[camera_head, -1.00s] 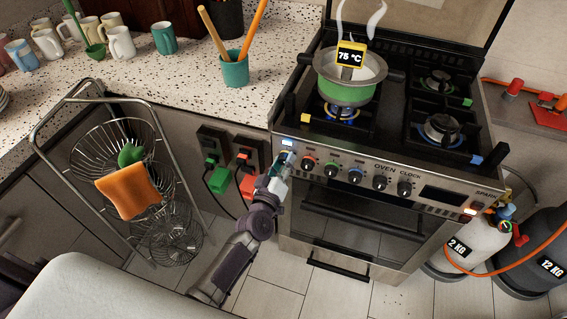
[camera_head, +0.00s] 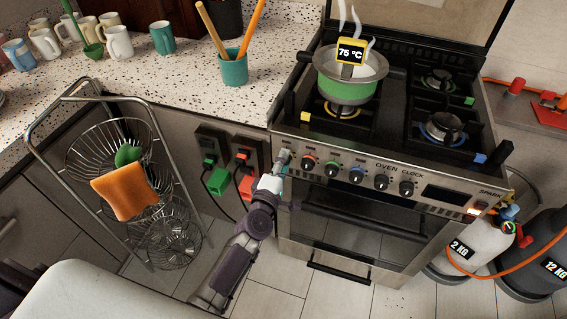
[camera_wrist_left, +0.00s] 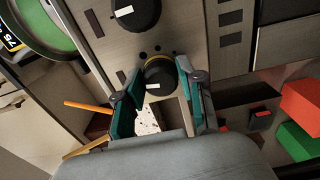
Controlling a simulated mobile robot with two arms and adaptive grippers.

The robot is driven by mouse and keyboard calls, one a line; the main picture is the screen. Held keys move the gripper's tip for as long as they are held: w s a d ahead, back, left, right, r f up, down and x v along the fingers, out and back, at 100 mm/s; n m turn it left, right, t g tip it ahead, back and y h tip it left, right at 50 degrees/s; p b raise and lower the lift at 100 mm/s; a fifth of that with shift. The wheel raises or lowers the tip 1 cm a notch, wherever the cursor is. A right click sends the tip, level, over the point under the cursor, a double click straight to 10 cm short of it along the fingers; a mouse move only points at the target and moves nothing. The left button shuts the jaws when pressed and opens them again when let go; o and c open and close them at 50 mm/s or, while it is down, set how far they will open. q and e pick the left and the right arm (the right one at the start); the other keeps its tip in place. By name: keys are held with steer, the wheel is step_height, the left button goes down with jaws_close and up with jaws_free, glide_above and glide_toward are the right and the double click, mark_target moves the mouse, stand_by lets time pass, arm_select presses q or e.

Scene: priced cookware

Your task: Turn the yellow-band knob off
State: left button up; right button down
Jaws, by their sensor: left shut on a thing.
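The yellow-band knob (camera_wrist_left: 160,76) is the dark knob in the wrist view, with a yellow ring and a white mark on its face. My left gripper (camera_wrist_left: 158,92) is shut on it, one teal finger on each side. In the head view my left gripper (camera_head: 282,162) is at the left end of the stove's knob row and hides most of the knob. The stove (camera_head: 350,220) has a green pot (camera_head: 346,90) on its left burner. A warm glow, with no clear blue flame, shows under the pot. My right gripper is not in view.
More knobs (camera_head: 332,170) line the panel to the right. Green and red plugs (camera_head: 217,181) hang in wall sockets left of my gripper. A wire rack (camera_head: 150,120) holds an orange sponge (camera_head: 124,192). Gas cylinders (camera_head: 478,243) stand at right.

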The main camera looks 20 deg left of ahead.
arm_select(q)
steer(key=shift+n, duration=0.8)
steer(key=o, duration=0.9)
steer(key=shift+c, duration=0.2)
steer(key=s, duration=1.2)
steer(key=shift+a, duration=0.25)
